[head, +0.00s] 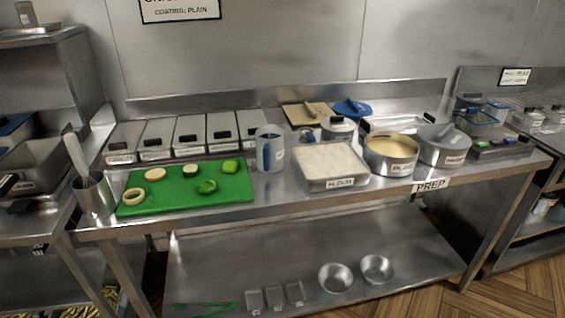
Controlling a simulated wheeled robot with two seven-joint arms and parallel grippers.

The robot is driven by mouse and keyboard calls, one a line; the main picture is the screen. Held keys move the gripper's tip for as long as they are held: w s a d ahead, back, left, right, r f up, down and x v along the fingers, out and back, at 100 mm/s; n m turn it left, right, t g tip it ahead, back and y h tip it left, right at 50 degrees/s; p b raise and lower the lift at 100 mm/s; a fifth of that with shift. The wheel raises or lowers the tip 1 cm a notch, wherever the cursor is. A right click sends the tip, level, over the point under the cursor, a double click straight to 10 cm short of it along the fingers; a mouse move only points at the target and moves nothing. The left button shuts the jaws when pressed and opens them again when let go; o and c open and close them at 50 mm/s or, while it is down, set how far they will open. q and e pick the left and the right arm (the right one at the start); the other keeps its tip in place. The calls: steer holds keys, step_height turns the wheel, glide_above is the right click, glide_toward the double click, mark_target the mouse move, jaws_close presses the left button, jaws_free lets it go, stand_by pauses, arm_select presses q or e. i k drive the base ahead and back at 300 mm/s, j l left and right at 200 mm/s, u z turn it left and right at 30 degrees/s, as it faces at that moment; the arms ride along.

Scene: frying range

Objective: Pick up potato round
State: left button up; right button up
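A pale, flat disc that looks like the potato round (155,174) lies on the green cutting board (235,192), near its left back part. A pale ring (133,197), like an onion ring, lies in front of it near the board's left edge. A pale-faced slice with a dark green rim (190,170) lies to its right. Two green pieces, one at the back right (230,166) and one in the middle (207,187), share the board. Neither of my grippers is in view.
A metal canister with utensils (95,195) stands left of the board. Lidded bins (158,140) line the back. A jug (269,150), a flour tray (331,165) and a batter pot (391,157) stand to the right. The steel table's front edge is clear.

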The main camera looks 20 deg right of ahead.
mark_target(155, 174)
steer(key=i+l, duration=0.15)
steer(key=i, duration=0.4)
steer(key=i+l, duration=0.15)
steer(key=i, duration=0.4)
steer(key=z, duration=0.05)
